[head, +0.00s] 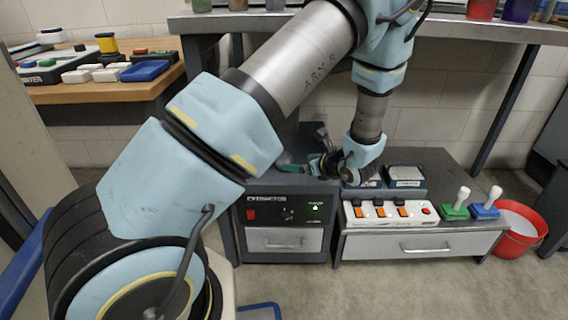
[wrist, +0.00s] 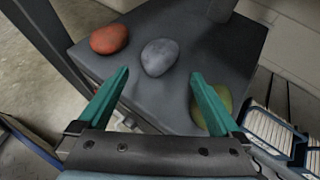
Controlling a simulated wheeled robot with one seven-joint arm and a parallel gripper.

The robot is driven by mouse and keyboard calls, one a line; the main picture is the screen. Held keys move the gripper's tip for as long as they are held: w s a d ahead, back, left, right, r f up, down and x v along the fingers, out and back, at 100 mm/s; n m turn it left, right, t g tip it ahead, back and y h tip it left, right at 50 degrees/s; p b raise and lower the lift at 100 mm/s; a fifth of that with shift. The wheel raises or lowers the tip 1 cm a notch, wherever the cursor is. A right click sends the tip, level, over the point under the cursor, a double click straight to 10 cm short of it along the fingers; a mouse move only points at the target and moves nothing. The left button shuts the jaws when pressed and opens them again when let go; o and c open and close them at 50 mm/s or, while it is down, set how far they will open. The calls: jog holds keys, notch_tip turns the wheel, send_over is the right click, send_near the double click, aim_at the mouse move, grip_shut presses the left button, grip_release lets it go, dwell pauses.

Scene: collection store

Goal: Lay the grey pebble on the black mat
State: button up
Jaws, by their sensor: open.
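The grey pebble (wrist: 159,57) lies on a dark grey flat top (wrist: 215,65), in the upper middle of the wrist view. My gripper (wrist: 160,73) is open, with its two green fingers spread toward the pebble's near side. I cannot tell whether they are level with it, and nothing is held. In the head view my gripper (head: 325,165) is low over the dark cabinet, and the pebble is not discernible there. I cannot pick out a separate black mat in either view.
A red pebble (wrist: 109,40) lies left of the grey one. A yellow-green pebble (wrist: 212,112) is partly behind my right finger. A blue-edged unit (wrist: 278,135) stands to the right. The head view shows a white switch panel (head: 390,213), levers and a red bucket (head: 512,240).

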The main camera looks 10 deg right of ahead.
aim_at(289, 161)
jog(key=b+x, duration=0.1)
jog(key=x, duration=0.7)
jog(key=shift+w+f+b, duration=0.2)
jog(key=shift+f+b, duration=0.05)
jog(key=shift+b, duration=0.05)
jog(key=shift+c, duration=0.2)
grip_shut()
dwell(0.4)
